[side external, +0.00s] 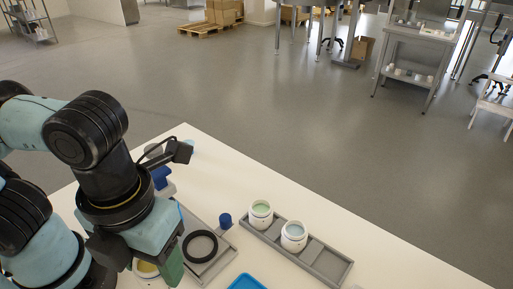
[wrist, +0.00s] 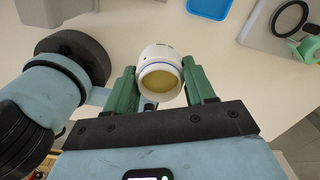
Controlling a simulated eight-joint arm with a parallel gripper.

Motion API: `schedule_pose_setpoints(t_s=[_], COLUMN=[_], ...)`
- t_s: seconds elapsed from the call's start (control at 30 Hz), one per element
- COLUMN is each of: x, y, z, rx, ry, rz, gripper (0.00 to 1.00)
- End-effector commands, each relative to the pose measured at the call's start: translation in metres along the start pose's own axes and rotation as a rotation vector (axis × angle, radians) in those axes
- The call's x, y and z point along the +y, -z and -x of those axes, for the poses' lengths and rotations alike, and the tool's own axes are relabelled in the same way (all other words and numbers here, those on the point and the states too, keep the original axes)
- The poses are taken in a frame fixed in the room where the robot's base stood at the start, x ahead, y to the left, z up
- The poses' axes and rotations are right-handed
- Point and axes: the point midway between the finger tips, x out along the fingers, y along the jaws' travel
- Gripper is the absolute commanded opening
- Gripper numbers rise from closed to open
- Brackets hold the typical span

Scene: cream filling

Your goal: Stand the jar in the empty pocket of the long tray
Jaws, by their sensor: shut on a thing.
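My gripper (wrist: 160,72) is shut on a white jar (wrist: 160,57) with a pale yellow filling. The jar sits between the two green fingers, its open mouth towards the wrist camera. In the side external view my gripper (side external: 160,266) is at the lower left, and a green finger hides most of the jar (side external: 146,269). The long grey tray (side external: 275,241) lies to the right, apart from my gripper. It holds two white jars, one with a green filling (side external: 260,209) and one with a pale blue filling (side external: 294,231). Its right-end pocket (side external: 329,264) is empty.
A grey stand with a black ring (side external: 200,246) lies between my gripper and the long tray. A small blue cylinder (side external: 225,220) stands beside it. A blue tray (side external: 246,282) lies at the front edge of the picture. The white table is clear behind the long tray.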

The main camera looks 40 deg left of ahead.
Motion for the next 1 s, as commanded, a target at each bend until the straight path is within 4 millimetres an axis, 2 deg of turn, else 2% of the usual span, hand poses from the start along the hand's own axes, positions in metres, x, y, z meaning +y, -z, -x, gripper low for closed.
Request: schedule_pose_setpoints(t_s=[0.17, 0.27, 0.63, 1.0], x=[-0.008, -0.021, -0.101, -0.182], y=[-0.002, -0.004, -0.019, -0.036], z=[0.004, 0.009, 0.021, 0.003], rx=[0.000, 0.000, 0.000, 0.000], ry=[0.000, 0.000, 0.000, 0.000], rz=[0.013, 0.038, 0.181, 0.322], gripper=[0.22, 0.22, 0.22, 0.22])
